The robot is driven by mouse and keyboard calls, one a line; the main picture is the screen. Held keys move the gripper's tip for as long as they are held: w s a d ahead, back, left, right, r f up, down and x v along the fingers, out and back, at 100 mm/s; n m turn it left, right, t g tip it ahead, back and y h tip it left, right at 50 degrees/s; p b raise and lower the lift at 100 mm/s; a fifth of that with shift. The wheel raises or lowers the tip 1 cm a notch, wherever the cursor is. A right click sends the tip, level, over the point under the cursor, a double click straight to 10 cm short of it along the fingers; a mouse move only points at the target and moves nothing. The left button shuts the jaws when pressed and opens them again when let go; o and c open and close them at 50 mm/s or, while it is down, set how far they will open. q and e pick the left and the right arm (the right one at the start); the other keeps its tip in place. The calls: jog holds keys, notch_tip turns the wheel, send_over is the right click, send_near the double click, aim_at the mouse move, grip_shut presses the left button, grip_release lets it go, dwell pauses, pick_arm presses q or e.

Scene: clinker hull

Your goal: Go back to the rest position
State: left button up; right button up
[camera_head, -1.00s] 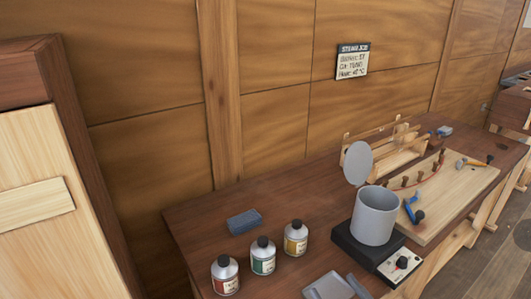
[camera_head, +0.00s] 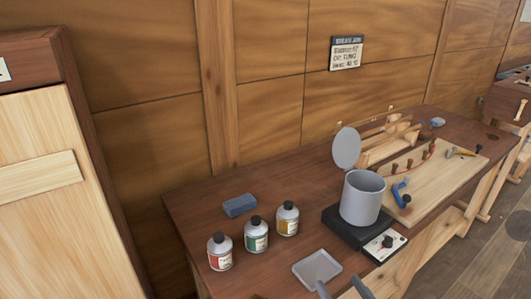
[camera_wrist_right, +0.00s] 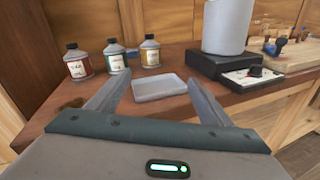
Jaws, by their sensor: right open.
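My right gripper (camera_head: 342,291) shows at the bottom edge of the head view, only by its fingertips. In the right wrist view the gripper (camera_wrist_right: 154,58) has its two fingers spread wide with nothing between them gripped. It is in front of the workbench (camera_head: 185,205), near its front edge. A shallow grey tray (camera_head: 317,268) lies on the bench beyond the fingertips; it also shows between the fingers in the wrist view (camera_wrist_right: 159,88). My left gripper is not in view.
Several bottles (camera_head: 256,236) and a blue block (camera_head: 239,205) stand left on the bench. A grey pot (camera_head: 361,200) with a raised round lid (camera_head: 346,148) sits on a black heater (camera_head: 341,228). A wooden board (camera_head: 440,177) with tools lies right. A cabinet (camera_head: 45,190) stands left.

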jog(key=s+d+f+m+g+h, duration=0.6)
jog(key=s+f+m, duration=0.35)
jog(key=m, duration=1.15)
jog(key=s+a+f+m+g+y, duration=0.1)
jog(key=s+f+m+g, duration=0.25)
jog(key=s+m, duration=0.4)
jog(key=s+a+f+m+g, duration=0.1)
jog(key=s+f+m+g, duration=0.25)
jog(key=s+m, duration=0.45)
notch_tip(320, 180, down, 27)
jog(key=s+n+g, duration=0.2)
jog(key=s, duration=0.1)
jog(key=s+d+f, duration=0.3)
jog(key=s+f, duration=1.4)
jog(key=f, duration=0.1)
jog(key=shift+s+g, duration=0.35)
jog(key=shift+g, duration=0.05)
